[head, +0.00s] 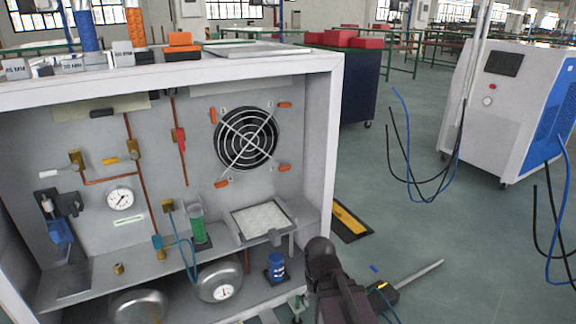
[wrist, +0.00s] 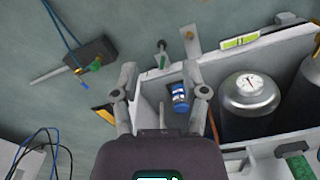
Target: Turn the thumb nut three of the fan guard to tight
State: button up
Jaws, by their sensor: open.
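The fan guard (head: 246,137) is a round wire grille over a dark fan on the back panel of the white cabinet. Orange thumb nuts sit around it: upper left (head: 214,115), upper right (head: 285,105), lower right (head: 284,168) and lower left (head: 222,183). The number marks are too small to read, so I cannot tell which is three. My gripper (wrist: 160,85) is open, with its fingers spread and nothing held between them. In the wrist view it is above the cabinet's lower edge, and the fan guard is out of that view.
The white cabinet (head: 325,130) has a side wall right of the fan. A shelf bears a filter panel (head: 262,219) and a green cylinder (head: 198,224). Below are a blue can (head: 276,267) and a gauged tank (head: 219,282). A black tool (wrist: 90,56) lies on the floor.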

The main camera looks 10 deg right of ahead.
jog(key=shift+w+a, duration=0.1)
jog(key=shift+a, duration=0.15)
jog(key=o, duration=0.6)
jog(key=shift+w+a, duration=0.1)
jog(key=shift+w, duration=0.05)
jog(key=shift+w+a, duration=0.15)
jog(key=shift+w, duration=0.05)
jog(key=w+a+r+n+t+y, duration=0.3)
jog(key=w+t+y, duration=0.1)
jog(key=w, duration=0.5)
jog(key=w+a+r+n+t+y, duration=0.3)
jog(key=w, duration=0.5)
jog(key=w+d+r+m+t, duration=0.1)
jog(key=w+d+r+t, duration=0.3)
jog(key=w, duration=0.3)
jog(key=w+d+r+m+t+h+b, duration=0.1)
jog(key=w+d+r+t, duration=0.4)
jog(key=w+r+t, duration=0.1)
jog(key=shift+w+d+r, duration=0.25)
jog(key=shift+w+r, duration=0.5)
jog(key=shift+w, duration=0.4)
